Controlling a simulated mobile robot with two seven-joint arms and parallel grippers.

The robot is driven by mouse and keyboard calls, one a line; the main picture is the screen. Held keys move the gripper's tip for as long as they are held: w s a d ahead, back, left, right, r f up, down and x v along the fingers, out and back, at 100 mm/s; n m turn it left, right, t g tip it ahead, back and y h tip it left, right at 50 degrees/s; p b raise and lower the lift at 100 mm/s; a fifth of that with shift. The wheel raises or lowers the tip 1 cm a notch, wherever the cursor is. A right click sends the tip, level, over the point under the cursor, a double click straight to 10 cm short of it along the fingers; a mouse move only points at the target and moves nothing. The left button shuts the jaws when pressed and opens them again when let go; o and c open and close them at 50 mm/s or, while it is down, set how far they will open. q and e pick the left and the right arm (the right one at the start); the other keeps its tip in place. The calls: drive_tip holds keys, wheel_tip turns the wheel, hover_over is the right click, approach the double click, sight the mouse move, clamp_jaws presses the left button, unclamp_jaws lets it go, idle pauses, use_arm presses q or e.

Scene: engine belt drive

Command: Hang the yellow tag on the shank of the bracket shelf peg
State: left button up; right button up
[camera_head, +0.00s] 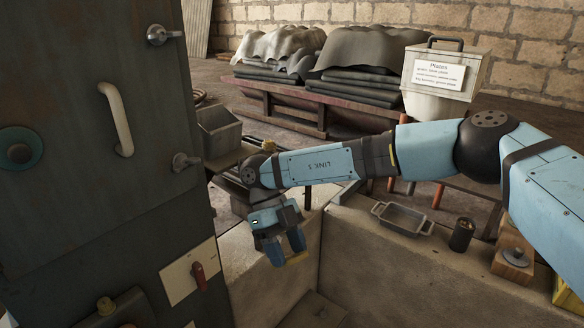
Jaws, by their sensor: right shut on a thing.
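My right gripper (285,250) comes in from the right on the blue arm and points down over the concrete corner in the middle of the view. My left gripper is not in view.
A tall dark cabinet (70,190) with a pale handle (118,118) and a red switch (199,276) stands close at the left. A metal tray (403,219) and a dark cup (462,234) stand on the ledge at the right. A box labelled Plates (440,77) is behind.

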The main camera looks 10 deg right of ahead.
use_arm(q)
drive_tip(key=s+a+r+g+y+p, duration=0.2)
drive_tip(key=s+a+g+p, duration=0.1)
drive_tip(key=p, duration=1.4)
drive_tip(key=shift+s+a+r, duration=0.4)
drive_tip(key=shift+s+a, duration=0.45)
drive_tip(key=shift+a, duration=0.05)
use_arm(e)
drive_tip(key=w+r+m+t+y, duration=0.3)
drive_tip(key=m+t+y, duration=0.2)
drive_tip(key=m, duration=0.6)
drive_tip(key=w+d+r+m+t+y, duration=0.1)
drive_tip(key=m+t+y, duration=0.4)
drive_tip(key=m, duration=0.6)
drive_tip(key=w+d+r+m+t+y, duration=0.1)
drive_tip(key=w+r+m+t+y, duration=0.3)
drive_tip(key=m+t, duration=0.4)
drive_tip(key=r+m+y, duration=0.1)
drive_tip(key=m, duration=0.2)
drive_tip(key=shift+w+r+t, duration=0.2)
drive_tip(key=shift+w+t, duration=0.15)
drive_tip(key=shift+t, duration=0.05)
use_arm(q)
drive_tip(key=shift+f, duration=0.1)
